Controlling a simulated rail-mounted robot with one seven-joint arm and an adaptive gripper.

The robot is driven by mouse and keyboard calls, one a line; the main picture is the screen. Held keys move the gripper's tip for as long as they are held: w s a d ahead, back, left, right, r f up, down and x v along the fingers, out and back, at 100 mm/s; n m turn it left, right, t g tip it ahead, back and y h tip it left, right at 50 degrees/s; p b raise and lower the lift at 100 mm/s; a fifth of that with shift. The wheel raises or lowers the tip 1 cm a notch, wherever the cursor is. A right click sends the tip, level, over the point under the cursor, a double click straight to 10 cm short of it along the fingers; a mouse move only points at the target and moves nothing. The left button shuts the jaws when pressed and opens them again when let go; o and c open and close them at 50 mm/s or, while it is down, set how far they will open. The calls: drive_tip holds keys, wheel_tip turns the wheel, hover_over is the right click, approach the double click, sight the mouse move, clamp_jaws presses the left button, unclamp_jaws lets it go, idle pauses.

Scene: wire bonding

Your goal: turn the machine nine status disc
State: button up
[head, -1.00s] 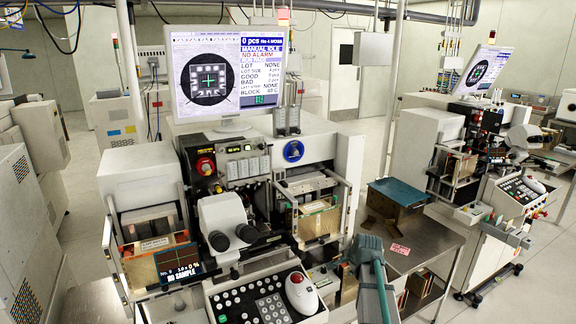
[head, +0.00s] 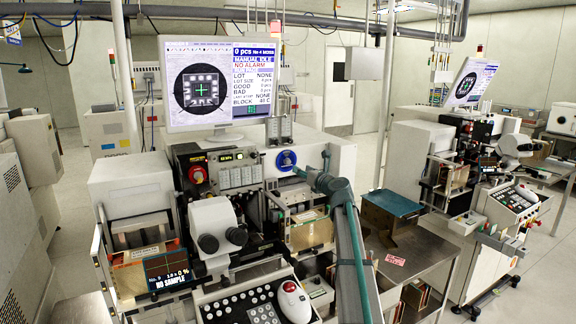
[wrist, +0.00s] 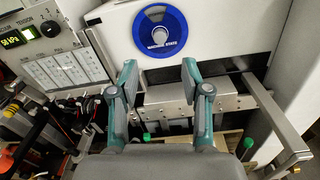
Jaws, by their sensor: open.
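The blue round status disc (head: 286,160) is mounted on the white front panel of the nearer machine, below and right of its monitor. In the wrist view the disc (wrist: 160,31) shows at the top centre, with a pale window and a white label on its face. My gripper (head: 308,172) is just right of and below the disc in the head view. In the wrist view my gripper (wrist: 160,80) is open, its two teal fingers apart and empty. The fingertips appear below the disc and apart from it.
A metal bracket and rail (wrist: 265,108) stand out at the right of the wrist view. A control panel with a pressure readout (wrist: 50,55) is on the left. The microscope eyepieces (head: 222,240) and a blue-topped box (head: 393,208) flank my arm.

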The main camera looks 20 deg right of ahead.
sight(289, 162)
drive_tip(key=w, duration=0.3)
drive_tip(key=w+p, duration=0.1)
drive_tip(key=w, duration=0.2)
drive_tip(key=w+a+p, duration=0.1)
drive_tip(key=w, duration=0.2)
drive_tip(key=shift+w, duration=0.35)
clamp_jaws()
